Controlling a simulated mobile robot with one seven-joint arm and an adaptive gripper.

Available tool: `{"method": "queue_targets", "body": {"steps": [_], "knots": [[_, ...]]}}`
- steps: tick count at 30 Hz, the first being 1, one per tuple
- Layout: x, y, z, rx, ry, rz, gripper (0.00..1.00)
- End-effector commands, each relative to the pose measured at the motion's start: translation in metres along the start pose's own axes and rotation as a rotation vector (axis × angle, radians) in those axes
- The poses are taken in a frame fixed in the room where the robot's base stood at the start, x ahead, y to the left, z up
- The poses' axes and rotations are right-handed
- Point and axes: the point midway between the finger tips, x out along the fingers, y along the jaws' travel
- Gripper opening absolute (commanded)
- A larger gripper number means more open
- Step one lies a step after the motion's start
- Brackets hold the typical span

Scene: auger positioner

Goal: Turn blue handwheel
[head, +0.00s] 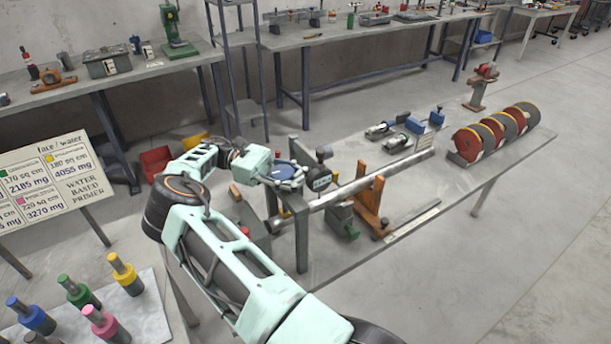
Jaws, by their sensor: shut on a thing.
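A long grey tube (345,188) runs from the frame to the right, past an orange stand (371,205).
The positioner's bench (455,185) also carries red and black drums (500,135) at its far right. Colored cylinders (80,292) stand on a table at lower left. A label board (55,185) stands at left. The floor to the right is clear.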

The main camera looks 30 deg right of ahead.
Motion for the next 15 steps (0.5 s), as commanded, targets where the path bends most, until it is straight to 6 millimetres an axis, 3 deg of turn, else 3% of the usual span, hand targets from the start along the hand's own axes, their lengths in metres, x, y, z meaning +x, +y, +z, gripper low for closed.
{"method": "queue_targets", "body": {"steps": [14, 15], "knots": [[-0.0039, 0.0015, 0.0058, 0.012, 0.003, 0.006, 0.00], [-0.0039, 0.0015, 0.0059, 0.012, 0.003, 0.006, 0.23]]}}
